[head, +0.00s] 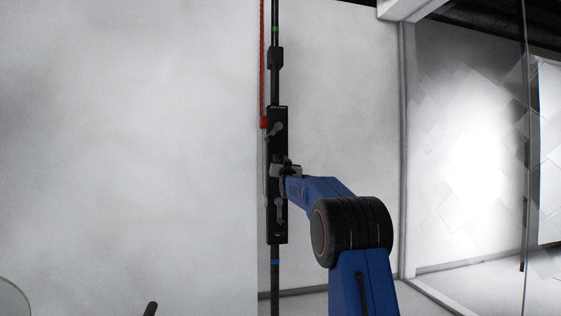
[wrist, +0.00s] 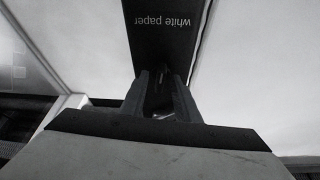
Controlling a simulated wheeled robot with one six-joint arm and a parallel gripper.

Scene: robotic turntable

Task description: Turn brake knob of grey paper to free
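A black plate (head: 277,235) is mounted upright on a dark vertical pole. One grey lever knob (head: 273,130) shows on its upper part and another grey lever knob (head: 279,208) on its lower part. My gripper (head: 281,170) is at the plate's middle, between these two knobs, and hides part of it. In the wrist view the plate (wrist: 165,50) carries the upside-down label "white paper". The fingers (wrist: 162,85) stand apart in front of it with a dark gap between them. Whether they touch a knob is not clear. No "grey paper" label is readable.
The pole (head: 275,90) runs up and down past the plate, with a dark clamp block (head: 275,58) above. A red strip (head: 263,70) runs beside it. Pale walls lie behind. A glass panel (head: 524,150) stands at the right.

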